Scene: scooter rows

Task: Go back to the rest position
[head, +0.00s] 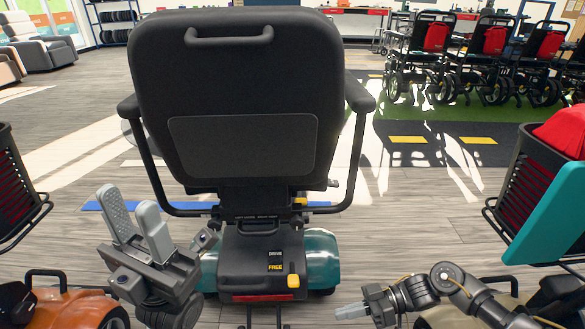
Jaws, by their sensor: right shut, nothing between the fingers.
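My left gripper (128,200) points up at the lower left, its two grey fingers apart with nothing between them. It appears in front of the left side of a teal mobility scooter, clear of its seat. My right gripper (348,311) is low, right of the scooter's rear, pointing left with its fingers shut and empty. The scooter's black seat back (240,90) fills the middle, seen from behind.
An orange scooter (72,309) stands at lower left, and a scooter with a black basket and teal panel (548,215) at right. Wheelchairs with red bags (437,38) line the back right. Grey armchairs (42,45) stand back left. Open floor (420,205) lies right of the middle scooter.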

